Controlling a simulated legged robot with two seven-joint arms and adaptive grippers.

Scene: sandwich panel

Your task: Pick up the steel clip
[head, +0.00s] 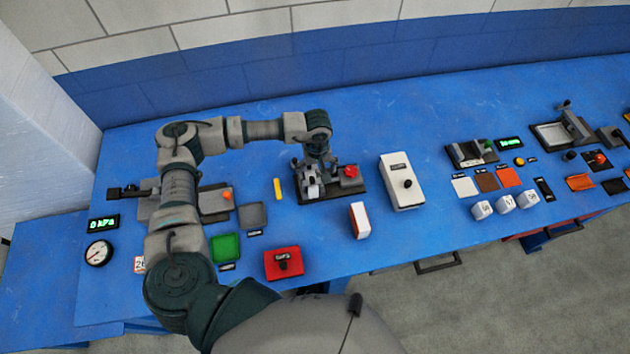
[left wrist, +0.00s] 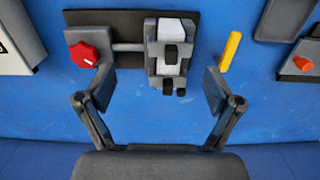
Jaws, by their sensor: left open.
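A grey metal block with black parts (left wrist: 168,58), which looks like the steel clip or its holder, sits on a black base plate (left wrist: 125,20) in the left wrist view. I cannot tell the clip apart from its holder. The same block (head: 313,190) shows in the head view, partly hidden by my left gripper (head: 316,170). A rod joins the block to a red knob (left wrist: 86,54). In the left wrist view my left gripper (left wrist: 158,88) is open and empty, its fingers wide apart, with the block just beyond and between them. My right gripper is not in view.
A yellow bar (head: 278,188) lies left of the base plate. A red-and-white block (head: 359,220) and a red box (head: 284,263) stand nearer. Blue table is clear between them.

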